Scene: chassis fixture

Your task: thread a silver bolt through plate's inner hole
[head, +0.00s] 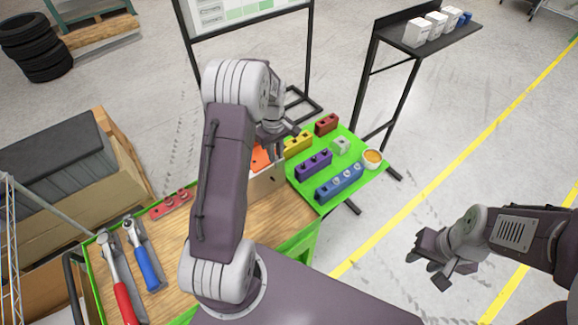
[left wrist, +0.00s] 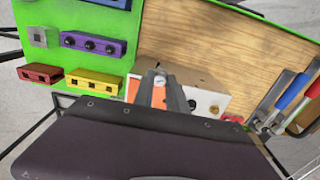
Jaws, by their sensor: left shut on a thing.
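My left gripper (head: 280,132) is over the far end of the wooden bench, partly hidden by my arm. In the left wrist view its fingers (left wrist: 160,92) are shut on a small silver piece (left wrist: 159,80), which looks like a bolt head. Below it is a beige box-like fixture (head: 266,184) with an orange plate (head: 260,158) on top. The fixture also shows in the left wrist view (left wrist: 205,100). The plate's inner hole cannot be made out. My right gripper (head: 437,266) is open and empty over the floor at the right.
A green board holds a blue block (head: 339,183) with silver pieces, a purple block (head: 314,164), a yellow block (head: 298,143), a red block (head: 326,124) and a bowl (head: 372,159). Ratchets (head: 145,262) lie at the bench's left. A black shelf (head: 440,35) stands behind.

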